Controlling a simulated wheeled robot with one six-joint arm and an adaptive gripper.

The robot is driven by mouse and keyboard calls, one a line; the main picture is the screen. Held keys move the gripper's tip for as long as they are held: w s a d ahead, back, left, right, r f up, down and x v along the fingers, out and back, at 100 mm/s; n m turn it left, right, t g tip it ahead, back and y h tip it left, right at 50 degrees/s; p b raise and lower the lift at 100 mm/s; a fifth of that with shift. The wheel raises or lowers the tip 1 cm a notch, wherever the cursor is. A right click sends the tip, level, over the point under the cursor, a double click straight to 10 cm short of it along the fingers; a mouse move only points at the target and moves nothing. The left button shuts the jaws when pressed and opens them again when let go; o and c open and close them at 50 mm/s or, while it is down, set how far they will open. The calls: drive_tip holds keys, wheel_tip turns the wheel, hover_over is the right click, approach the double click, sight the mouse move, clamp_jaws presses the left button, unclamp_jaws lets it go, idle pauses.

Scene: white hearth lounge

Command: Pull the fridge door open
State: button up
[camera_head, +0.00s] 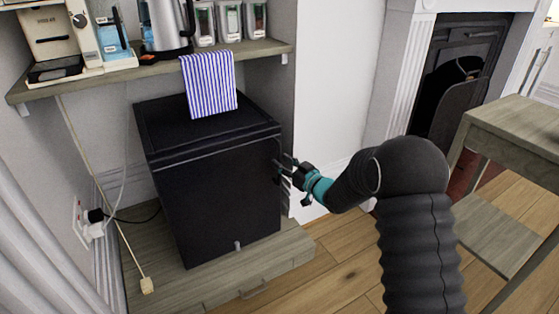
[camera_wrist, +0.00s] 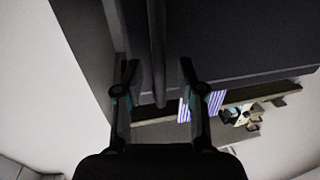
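The fridge (camera_head: 215,195) is a small black box on a low wooden plinth, and its door looks shut. In the wrist view, which is turned over, the dark door face (camera_wrist: 240,40) fills the top. A slim dark vertical handle (camera_wrist: 157,45) stands near the door's edge. My gripper (camera_head: 283,173) is at the right edge of the fridge front in the head view. In the wrist view my gripper (camera_wrist: 158,72) has its two fingers apart, one on each side of the handle. I see a gap on both sides; contact does not show.
A blue-striped towel (camera_head: 209,84) hangs from the shelf (camera_head: 250,49) above the fridge. A kettle (camera_head: 166,25), coffee machine (camera_head: 62,35) and jars stand on it. The plinth (camera_head: 210,285) juts out in front. A wooden table (camera_head: 520,125) stands right; some floor (camera_head: 345,265) is clear.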

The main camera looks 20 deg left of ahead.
drive_tip(key=shift+x, duration=1.05)
clamp_jaws()
drive_tip(key=shift+s, duration=0.15)
